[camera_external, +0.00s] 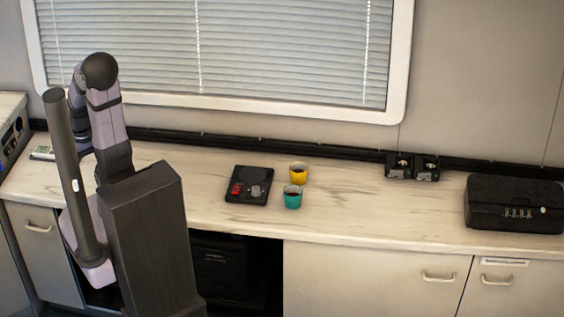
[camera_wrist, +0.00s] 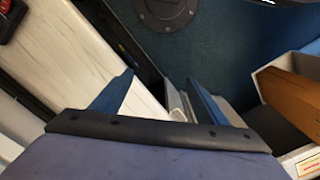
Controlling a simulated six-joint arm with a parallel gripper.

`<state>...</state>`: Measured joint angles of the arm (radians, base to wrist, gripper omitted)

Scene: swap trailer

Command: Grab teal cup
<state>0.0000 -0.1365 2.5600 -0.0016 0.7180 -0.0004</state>
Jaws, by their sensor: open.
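The teal cup (camera_external: 293,198) stands upright on the counter in the external view, near its front edge, with dark contents. The yellow cup (camera_external: 299,174) stands just behind it. Neither cup shows in the wrist view. My gripper (camera_wrist: 158,92) is open in the wrist view, its two blue fingers spread with nothing between them. It points down past the counter's edge. In the external view my arm is at the left, well away from the teal cup, and I cannot make out the gripper there.
A black device (camera_external: 262,172) with a red part sits left of the cups. Small black units (camera_external: 412,174) and a black case (camera_external: 515,205) stand further right. The counter (camera_external: 350,215) between cups and case is clear. A pale open box (camera_wrist: 262,72) shows in the wrist view.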

